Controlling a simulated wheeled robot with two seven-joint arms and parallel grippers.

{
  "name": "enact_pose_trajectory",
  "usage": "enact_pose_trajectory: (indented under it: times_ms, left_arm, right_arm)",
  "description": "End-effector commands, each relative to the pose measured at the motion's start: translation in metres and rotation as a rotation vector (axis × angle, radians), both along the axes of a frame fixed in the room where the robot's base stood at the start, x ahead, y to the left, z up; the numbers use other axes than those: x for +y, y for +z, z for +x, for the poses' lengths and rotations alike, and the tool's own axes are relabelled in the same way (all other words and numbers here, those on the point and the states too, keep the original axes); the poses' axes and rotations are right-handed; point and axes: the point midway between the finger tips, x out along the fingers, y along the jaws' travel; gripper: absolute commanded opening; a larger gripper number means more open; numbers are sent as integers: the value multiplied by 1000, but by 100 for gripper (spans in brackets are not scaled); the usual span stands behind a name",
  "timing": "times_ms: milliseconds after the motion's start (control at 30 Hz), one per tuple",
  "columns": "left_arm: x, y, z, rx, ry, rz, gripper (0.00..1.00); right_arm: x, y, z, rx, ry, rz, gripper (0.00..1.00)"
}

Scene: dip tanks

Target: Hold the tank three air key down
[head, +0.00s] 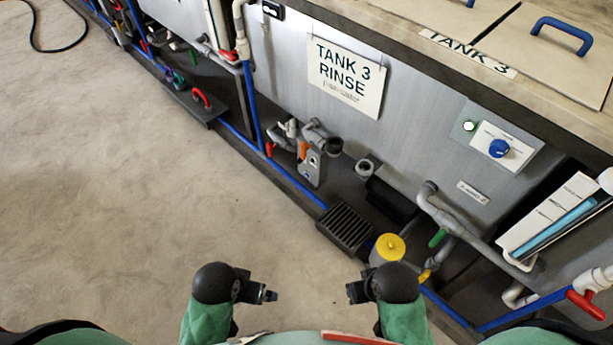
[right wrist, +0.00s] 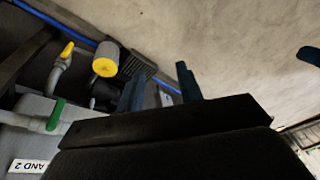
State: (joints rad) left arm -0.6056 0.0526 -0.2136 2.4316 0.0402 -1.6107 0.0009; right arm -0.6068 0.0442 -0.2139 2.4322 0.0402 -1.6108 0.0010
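The tank three front (head: 415,135) is a grey metal panel with a "TANK 3 RINSE" sign (head: 345,77). At its right is a control plate (head: 520,142) with a blue knob (head: 499,148) and a small pale green lit button (head: 469,126). No part is readably marked as the air key. My left gripper (head: 270,295) is low in the head view, over the floor, with nothing seen in it. My right gripper (head: 352,291) is also low, well below the panel and touching nothing. In the right wrist view its fingers (right wrist: 160,88) stand apart and empty.
Pipes with a green-handled valve (head: 438,238), a yellow-capped canister (head: 389,247), a black grate (head: 345,228) and a red-handled valve (head: 585,304) stand along the tank's base. A lid with a blue handle (head: 565,35) lies on top.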

Motion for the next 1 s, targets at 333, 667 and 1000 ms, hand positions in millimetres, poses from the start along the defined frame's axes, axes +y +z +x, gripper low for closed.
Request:
enact_pose_trajectory:
  times_ms: [333, 667, 1000]
  left_arm:
    - [0, 0, 0, 0, 0, -1, 100]
    - [0, 0, 0, 0, 1, -1, 100]
    - [0, 0, 0, 0, 0, -1, 100]
  right_arm:
    - [-4, 0, 1, -3, 8, -11, 9]
    - [-5, -1, 1, -3, 8, -13, 0]
    - [1, 0, 0, 0, -1, 1, 0]
